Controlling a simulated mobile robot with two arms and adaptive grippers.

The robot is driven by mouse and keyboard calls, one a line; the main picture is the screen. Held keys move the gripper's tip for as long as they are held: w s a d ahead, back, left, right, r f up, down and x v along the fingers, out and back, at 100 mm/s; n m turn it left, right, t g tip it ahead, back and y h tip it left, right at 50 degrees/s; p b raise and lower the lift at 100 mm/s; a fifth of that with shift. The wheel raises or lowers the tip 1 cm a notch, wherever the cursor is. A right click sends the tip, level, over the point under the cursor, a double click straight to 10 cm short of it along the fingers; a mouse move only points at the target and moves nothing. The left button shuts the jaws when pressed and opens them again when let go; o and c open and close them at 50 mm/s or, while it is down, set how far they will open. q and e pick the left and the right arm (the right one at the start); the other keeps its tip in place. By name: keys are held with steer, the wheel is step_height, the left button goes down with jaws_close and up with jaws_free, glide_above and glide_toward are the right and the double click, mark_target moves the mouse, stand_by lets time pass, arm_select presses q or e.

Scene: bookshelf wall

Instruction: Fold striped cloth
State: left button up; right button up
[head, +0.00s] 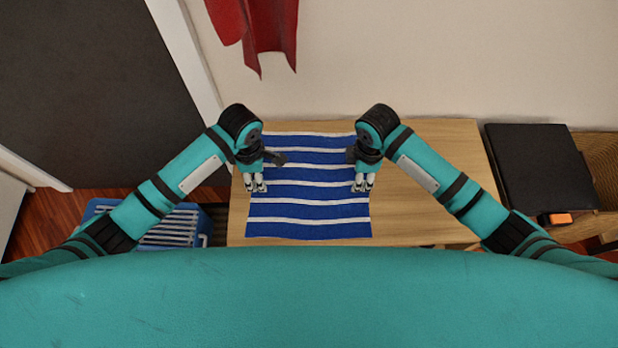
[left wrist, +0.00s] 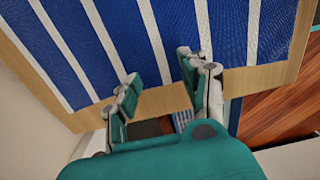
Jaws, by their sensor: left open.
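The blue cloth (head: 308,208) with white stripes lies spread flat on the wooden table, its stripes running left to right in the head view. It also fills the upper part of the left wrist view (left wrist: 175,25). My left gripper (head: 256,187) is open over the cloth's left edge. In the left wrist view its two fingers (left wrist: 158,82) stand apart at that edge, with nothing seen held between them. My right gripper (head: 362,186) is at the cloth's right edge, its fingertips apart. My wrists hide small parts of the cloth's sides.
The wooden table (head: 430,205) is bare to the right of the cloth. A blue crate (head: 205,226) stands on the floor at the left. A black flat-topped item (head: 540,165) and an orange object (head: 560,218) are at the right. Red fabric (head: 262,30) hangs on the wall.

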arm_select(q)
steer(key=shift+f, duration=0.25)
arm_select(e)
steer(key=shift+f, duration=0.25)
arm_select(q)
steer(key=shift+r, duration=0.1)
steer(key=shift+c, duration=1.1)
arm_select(e)
steer(key=shift+r, duration=0.1)
steer(key=shift+c, duration=1.1)
arm_select(q)
steer(key=shift+s, duration=0.1)
steer(key=c, duration=0.7)
arm_select(e)
steer(key=shift+s, duration=0.1)
steer(key=c, duration=0.7)
arm_select(q)
steer(key=shift+f, duration=0.2)
arm_select(e)
steer(key=shift+f, duration=0.2)
